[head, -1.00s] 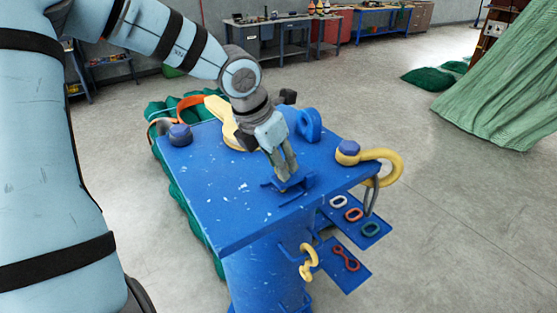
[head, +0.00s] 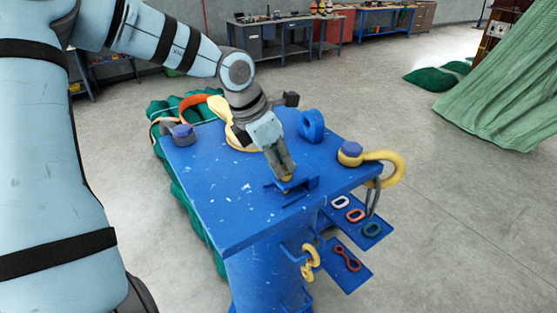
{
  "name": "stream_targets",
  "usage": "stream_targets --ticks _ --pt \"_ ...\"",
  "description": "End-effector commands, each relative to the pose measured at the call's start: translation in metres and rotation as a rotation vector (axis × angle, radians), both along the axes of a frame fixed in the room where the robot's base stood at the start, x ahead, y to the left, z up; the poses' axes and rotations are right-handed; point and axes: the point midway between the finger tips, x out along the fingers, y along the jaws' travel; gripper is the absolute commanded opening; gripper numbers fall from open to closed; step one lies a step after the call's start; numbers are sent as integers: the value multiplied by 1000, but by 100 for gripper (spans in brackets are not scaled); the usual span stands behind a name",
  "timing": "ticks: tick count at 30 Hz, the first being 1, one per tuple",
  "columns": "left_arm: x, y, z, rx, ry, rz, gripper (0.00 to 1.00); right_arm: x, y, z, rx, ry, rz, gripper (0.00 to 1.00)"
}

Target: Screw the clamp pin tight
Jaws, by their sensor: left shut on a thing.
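My left gripper (head: 284,172) reaches down from the upper left to the middle of the blue table top. Its fingers are shut on a small yellowish piece, seemingly the clamp pin (head: 287,179), which is mostly hidden between the fingertips. Just below the fingertips is a low blue bracket, seemingly the clamp (head: 298,189), on the table top. I cannot tell how deep the pin sits. My right gripper is not in view.
Lower trays (head: 372,229) hold small links. The table's front left is clear.

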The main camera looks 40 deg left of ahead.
Motion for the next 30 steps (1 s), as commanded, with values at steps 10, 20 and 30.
stream_targets --ticks 10,20,30 --pt "2 3 -1 -2 -1 -318 0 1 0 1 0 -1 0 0" --pt "5 5 -1 1 0 -633 0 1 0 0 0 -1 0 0" --pt "8 6 -1 1 1 -919 0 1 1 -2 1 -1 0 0"
